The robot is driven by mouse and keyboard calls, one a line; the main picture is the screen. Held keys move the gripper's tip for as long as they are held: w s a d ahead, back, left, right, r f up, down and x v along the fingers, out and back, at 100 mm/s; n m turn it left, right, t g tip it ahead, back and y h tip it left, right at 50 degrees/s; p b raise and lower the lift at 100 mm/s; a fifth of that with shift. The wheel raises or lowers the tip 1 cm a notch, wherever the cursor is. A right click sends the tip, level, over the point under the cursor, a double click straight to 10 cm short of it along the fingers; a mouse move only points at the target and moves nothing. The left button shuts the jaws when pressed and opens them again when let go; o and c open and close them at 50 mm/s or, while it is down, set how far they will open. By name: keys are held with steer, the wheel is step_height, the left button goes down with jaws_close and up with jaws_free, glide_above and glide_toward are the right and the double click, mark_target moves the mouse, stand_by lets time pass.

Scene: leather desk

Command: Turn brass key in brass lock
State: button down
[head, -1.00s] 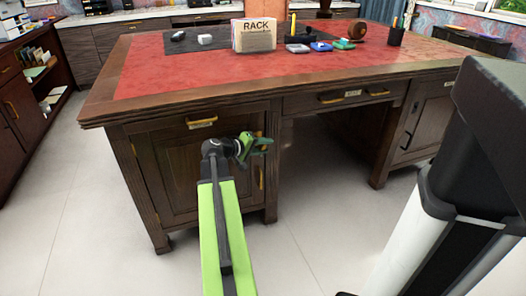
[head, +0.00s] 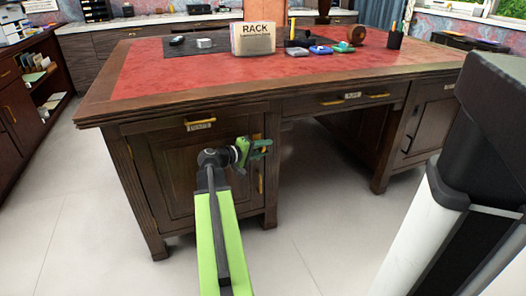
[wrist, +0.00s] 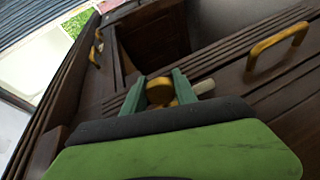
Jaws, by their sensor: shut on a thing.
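The brass key (wrist: 159,91) shows in the wrist view as a rounded brass piece between the two green fingers of my gripper (wrist: 158,90). The fingers are shut on it. In the head view my gripper (head: 260,147) is at the upper right part of the left cabinet door (head: 175,170) of the desk, and the key cannot be made out there. The brass lock is not clearly visible, hidden behind the key and fingers. How far the key is turned cannot be told.
A brass handle (wrist: 277,46) is near the gripper on the dark wood; it shows below the gripper in the head view (head: 261,184). A pale piece (wrist: 205,86) lies just right of the fingers. The desk's red top (head: 200,75) is above; open knee space lies right.

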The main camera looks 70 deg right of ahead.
steer(key=shift+f+h+b, duration=0.1)
steer(key=shift+h+b, duration=0.2)
steer(key=shift+b, duration=0.3)
steer(key=shift+s+n+g+h+b, duration=0.1)
steer(key=shift+n+g+h+b, duration=0.45)
steer(key=shift+b, duration=1.35)
steer(key=shift+d+r+g+h, duration=0.1)
steer(key=shift+r+g+h, duration=0.2)
steer(key=shift+g+h, duration=0.05)
steer(key=c, duration=0.9)
jaws_free()
steer(key=b+v, duration=0.1)
steer(key=v, duration=1.6)
steer(key=shift+a, duration=0.25)
